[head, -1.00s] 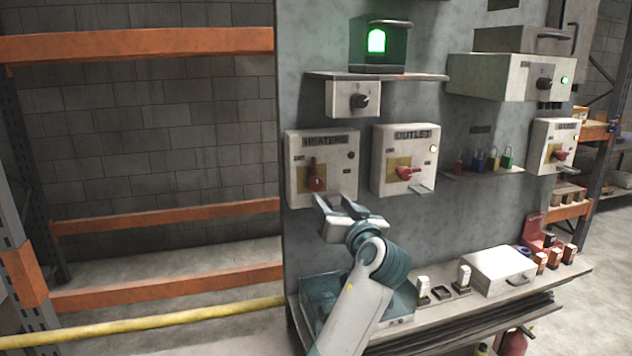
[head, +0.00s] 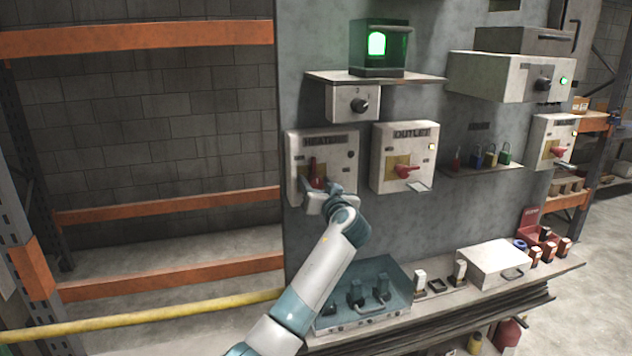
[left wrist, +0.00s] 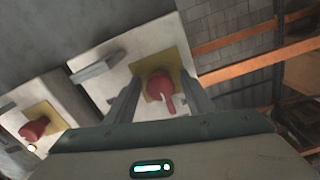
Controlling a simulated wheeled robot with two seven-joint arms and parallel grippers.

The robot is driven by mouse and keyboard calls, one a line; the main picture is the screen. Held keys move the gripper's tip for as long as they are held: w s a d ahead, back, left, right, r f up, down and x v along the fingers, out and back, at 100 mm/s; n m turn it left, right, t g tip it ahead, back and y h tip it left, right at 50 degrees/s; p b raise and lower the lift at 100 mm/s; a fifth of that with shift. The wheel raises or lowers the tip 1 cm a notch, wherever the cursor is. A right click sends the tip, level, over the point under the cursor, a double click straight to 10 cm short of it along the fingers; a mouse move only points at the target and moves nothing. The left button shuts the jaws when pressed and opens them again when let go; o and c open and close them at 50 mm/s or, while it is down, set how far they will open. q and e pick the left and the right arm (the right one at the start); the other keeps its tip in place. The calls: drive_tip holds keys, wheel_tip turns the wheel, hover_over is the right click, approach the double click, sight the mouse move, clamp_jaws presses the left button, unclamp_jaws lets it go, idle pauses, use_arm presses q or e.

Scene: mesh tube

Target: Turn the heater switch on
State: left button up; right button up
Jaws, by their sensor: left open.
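The heater box (head: 338,160) is a white box on the grey panel, labelled HEATER. Its red handle (head: 313,170) stands upright on a yellow plate, and the indicator on its right side is dark. My left gripper (head: 318,188) is open at the lower part of this box. In the left wrist view the red handle (left wrist: 160,90) lies between the two open fingers (left wrist: 160,100), and no closing on it shows. The gripper hides the lower part of the handle in the head view. My right gripper is not in view.
The outlet box (head: 404,158) with its red handle turned sideways and a lit indicator is just to the right. A shelf (head: 375,77) with a green lamp is above. A bench (head: 440,300) with a teal case (head: 365,290) is below.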

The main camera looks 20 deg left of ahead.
use_arm(q)
drive_tip(key=c, duration=1.1)
drive_tip(key=shift+o, duration=0.2)
